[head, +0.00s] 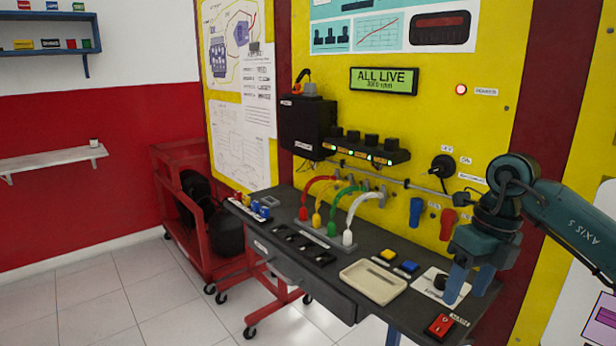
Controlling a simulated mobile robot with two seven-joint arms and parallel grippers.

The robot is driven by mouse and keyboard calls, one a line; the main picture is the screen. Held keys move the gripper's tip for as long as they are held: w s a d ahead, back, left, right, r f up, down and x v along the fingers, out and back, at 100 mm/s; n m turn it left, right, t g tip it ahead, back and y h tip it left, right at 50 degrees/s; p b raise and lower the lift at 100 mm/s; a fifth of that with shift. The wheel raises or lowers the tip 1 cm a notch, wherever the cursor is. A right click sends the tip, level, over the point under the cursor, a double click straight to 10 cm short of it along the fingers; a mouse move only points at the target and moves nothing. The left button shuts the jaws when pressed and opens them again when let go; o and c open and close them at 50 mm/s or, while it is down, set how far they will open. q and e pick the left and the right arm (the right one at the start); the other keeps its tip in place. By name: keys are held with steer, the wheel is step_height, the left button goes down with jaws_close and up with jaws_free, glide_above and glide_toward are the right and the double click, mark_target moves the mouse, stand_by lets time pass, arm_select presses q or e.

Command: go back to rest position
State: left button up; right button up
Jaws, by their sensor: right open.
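My right gripper (466,289) points down at the right end of the dark workbench (335,285). Its two blue fingers are apart, with nothing seen between them. The fingers overlap the right part of a white plate with a black knob (440,282) in the picture; whether they touch it I cannot tell. My right arm comes in from the right edge. My left gripper is not in view.
A red switch box (439,326) sits at the bench's front right, near my right gripper. A beige tray (373,281) and coloured cables (320,185) are further left. The yellow panel (480,110) stands behind. A red cart (180,215) is at left; tiled floor is clear in front.

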steer(key=a+f+n+g+y, duration=0.1)
steer(key=a+f+y, duration=0.3)
steer(key=a, duration=0.4)
steer(key=s+a+r+m+t+y+p, duration=0.1)
steer(key=s+a+m+y+p, duration=0.2)
steer(key=a+y, duration=0.45)
steer(key=s+a+r+m+t+y, duration=0.15)
steer(key=s+a+m+y, duration=0.25)
steer(key=a+y, duration=0.4)
steer(key=w+d+f+m+t+h+p, duration=0.1)
steer(key=d+f+m+t+h, duration=0.3)
steer(key=m+t, duration=0.55)
steer(key=d+f+m+t+h+p, duration=0.15)
steer(key=f+m+t+h, duration=0.4)
steer(key=m, duration=0.75)
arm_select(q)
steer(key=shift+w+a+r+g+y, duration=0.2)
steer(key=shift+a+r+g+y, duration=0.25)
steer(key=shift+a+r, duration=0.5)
arm_select(e)
steer(key=s+d+f+m+g+h, duration=0.2)
steer(key=s+d+f+m+h, duration=0.1)
steer(key=s+f, duration=0.3)
steer(key=s+d+f+m+g+h, duration=0.3)
steer(key=s+f+m+h, duration=0.2)
steer(key=f, duration=0.3)
steer(key=shift+s+d+m+g+h, duration=0.3)
steer(key=shift+s+m, duration=0.25)
steer(key=shift+s, duration=0.25)
